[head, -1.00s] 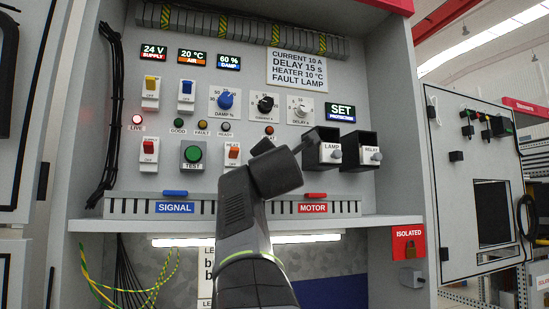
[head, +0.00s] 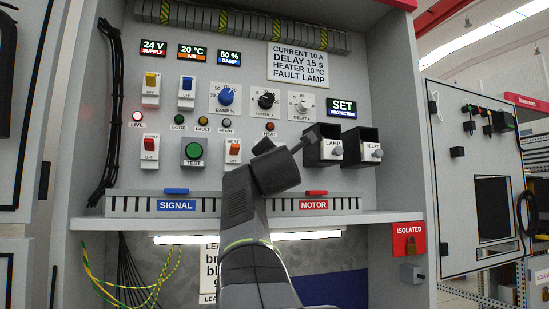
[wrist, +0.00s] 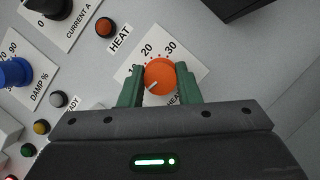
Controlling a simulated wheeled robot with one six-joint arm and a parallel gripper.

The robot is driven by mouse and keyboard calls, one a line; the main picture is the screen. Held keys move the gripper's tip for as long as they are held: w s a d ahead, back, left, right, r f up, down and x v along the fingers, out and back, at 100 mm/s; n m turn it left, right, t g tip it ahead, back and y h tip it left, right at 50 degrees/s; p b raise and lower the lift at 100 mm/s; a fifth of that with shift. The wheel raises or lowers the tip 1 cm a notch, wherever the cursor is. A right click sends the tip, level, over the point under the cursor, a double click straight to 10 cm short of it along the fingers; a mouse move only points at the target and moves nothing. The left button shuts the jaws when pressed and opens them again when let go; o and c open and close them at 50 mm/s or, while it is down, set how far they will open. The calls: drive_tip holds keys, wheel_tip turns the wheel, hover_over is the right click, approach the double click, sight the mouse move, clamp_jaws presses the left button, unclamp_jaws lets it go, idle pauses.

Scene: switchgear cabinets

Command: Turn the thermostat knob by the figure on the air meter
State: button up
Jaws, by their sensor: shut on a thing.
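The orange thermostat knob (wrist: 160,76) shows in the wrist view on a white plate with the figures 20 and 30 visible. Its white pointer mark faces lower left, away from the 20 and 30. My gripper (wrist: 159,82) has its two green fingers on either side of the knob, shut on it. Part of the plate's lettering and scale is hidden by the fingers. In the head view my arm hides the knob. The air meter (head: 192,52) reads 20 °C in orange at the upper left of the panel.
A HEAT lamp (wrist: 104,27) sits just above left of the knob plate. LAMP (head: 332,147) and RELAY (head: 362,147) boxes jut out right of my arm. A note (head: 298,64) reads heater 10 °C among other settings. A shelf edge (head: 340,217) runs below.

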drive_tip(key=shift+m, duration=0.4)
drive_tip(key=shift+w+d+r+m+g+y+p, duration=0.1)
drive_tip(key=shift+m+g+y+p, duration=0.25)
drive_tip(key=shift+m+g+p, duration=2)
drive_tip(key=shift+s+a+f+m+g+y+b, duration=0.1)
drive_tip(key=shift+m+g+y+b, duration=0.25)
drive_tip(key=shift+m, duration=4.25)
drive_tip(key=shift+w+d+r+m+g+y+p, duration=0.1)
drive_tip(key=shift+m+g+y+p, duration=0.7)
drive_tip(key=shift+m, duration=2.65)
drive_tip(key=shift+g+h, duration=0.3)
drive_tip(key=shift+g, duration=0.3)
drive_tip(key=o, duration=1)
drive_tip(key=shift+r, duration=0.1)
